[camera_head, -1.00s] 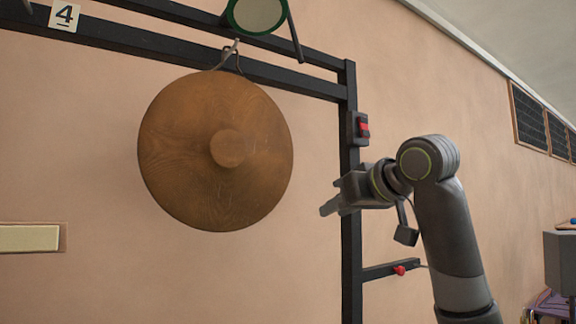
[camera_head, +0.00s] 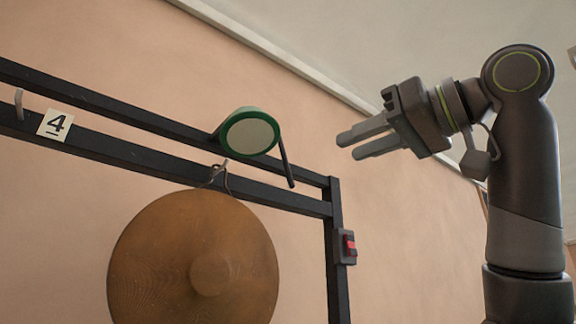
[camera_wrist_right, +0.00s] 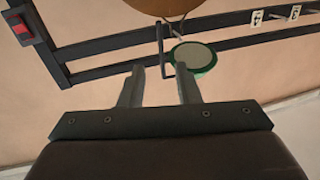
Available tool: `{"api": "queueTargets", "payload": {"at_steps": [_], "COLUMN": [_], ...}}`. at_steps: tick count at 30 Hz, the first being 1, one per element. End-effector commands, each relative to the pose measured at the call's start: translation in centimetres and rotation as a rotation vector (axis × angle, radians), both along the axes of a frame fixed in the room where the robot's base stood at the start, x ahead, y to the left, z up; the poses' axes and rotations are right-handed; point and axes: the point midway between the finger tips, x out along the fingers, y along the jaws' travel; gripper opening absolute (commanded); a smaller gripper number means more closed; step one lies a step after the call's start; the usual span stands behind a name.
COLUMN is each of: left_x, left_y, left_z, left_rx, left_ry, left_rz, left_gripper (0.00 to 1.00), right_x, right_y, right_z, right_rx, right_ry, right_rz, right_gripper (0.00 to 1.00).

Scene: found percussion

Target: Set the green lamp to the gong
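The green lamp (camera_head: 250,133) has a round pale face in a green rim and sits on the black frame's top bars, above the gong. A thin dark handle (camera_head: 287,162) slants down from its right side. The brown gong (camera_head: 160,250) hangs by a hook below the lamp, with a raised centre boss. My right gripper (camera_head: 358,146) is open and empty, to the right of the lamp and apart from it. In the right wrist view the lamp (camera_wrist_right: 195,57) and its handle (camera_wrist_right: 163,48) show beyond the two spread fingers (camera_wrist_right: 157,85). My left gripper is not in view.
The black frame (camera_head: 90,154) carries a tag marked 4 (camera_head: 54,125) and a grey hook (camera_head: 19,104) at the left. A box with a red switch (camera_head: 349,245) is on the right post. Open space lies between my gripper and the lamp.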

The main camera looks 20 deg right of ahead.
Motion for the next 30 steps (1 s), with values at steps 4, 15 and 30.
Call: {"api": "queueTargets", "payload": {"at_steps": [4, 15, 30], "left_x": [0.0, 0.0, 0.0], "left_y": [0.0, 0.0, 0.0], "left_z": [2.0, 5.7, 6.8], "left_rx": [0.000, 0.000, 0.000], "left_ry": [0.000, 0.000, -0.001], "left_rz": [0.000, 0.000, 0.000], "left_gripper": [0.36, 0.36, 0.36], "right_x": [3.1, 9.7, 12.0], "right_y": [1.8, 5.7, 7.1], "right_z": [0.5, 0.4, 0.0], "right_rx": [-0.002, -0.001, 0.000], "right_ry": [0.003, 0.003, -0.001], "right_rz": [0.000, 0.000, -0.001], "right_gripper": [0.30, 0.30, 0.30]}}
